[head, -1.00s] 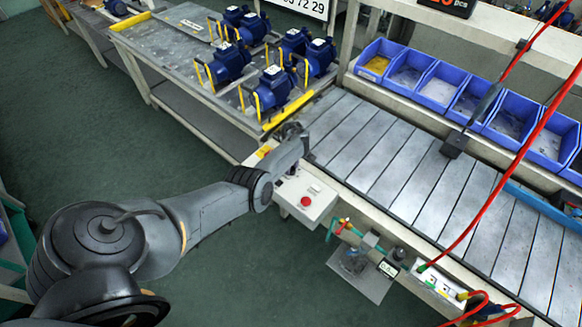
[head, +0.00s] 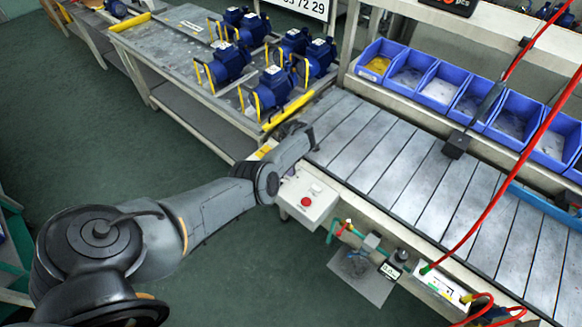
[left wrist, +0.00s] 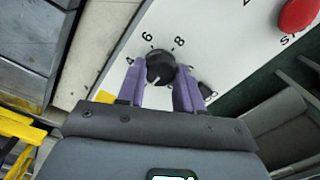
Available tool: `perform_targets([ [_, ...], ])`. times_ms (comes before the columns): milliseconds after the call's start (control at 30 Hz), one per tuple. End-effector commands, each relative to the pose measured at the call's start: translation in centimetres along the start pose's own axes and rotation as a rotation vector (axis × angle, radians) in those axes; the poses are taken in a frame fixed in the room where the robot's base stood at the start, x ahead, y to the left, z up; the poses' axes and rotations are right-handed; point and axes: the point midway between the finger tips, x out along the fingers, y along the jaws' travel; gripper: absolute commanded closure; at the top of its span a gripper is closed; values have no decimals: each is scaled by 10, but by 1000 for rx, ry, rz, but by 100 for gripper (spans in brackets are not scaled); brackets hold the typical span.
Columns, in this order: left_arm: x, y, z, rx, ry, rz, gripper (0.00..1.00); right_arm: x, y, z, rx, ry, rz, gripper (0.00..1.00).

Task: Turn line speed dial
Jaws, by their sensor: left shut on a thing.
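The line speed dial (left wrist: 161,68) is a round black knob with a pale pointer mark. It sits on a white control panel (left wrist: 225,50) with printed numbers; 4, 6 and 8 are readable around it. My left gripper (left wrist: 160,82) has its two purple fingers on either side of the knob, shut on it. The pale mark points toward the lower left in the left wrist view. In the head view the control box (head: 318,208) shows at the conveyor's corner, and my left wrist hides the dial. My right gripper is not in view.
A red stop button (head: 306,201) is on the same panel, right of the dial. Slatted conveyor (head: 400,165) runs to the right. A table with blue pumps (head: 272,88) stands behind. Blue bins (head: 438,90) line the back. A red hose (head: 500,180) hangs at right.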

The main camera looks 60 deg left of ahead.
Motion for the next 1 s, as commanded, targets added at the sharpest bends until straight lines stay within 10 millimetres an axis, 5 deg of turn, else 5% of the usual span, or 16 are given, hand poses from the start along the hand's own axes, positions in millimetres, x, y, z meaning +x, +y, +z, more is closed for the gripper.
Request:
perform_targets([
  [367,1,0,-1,-5,2,0,95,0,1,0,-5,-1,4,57],
  [400,1,0,-1,-5,2,0,60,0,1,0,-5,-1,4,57],
  [533,1,0,-1,-5,1,0,40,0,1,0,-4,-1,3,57],
  [1000,-13,0,0,-4,0,0,39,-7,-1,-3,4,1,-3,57],
])
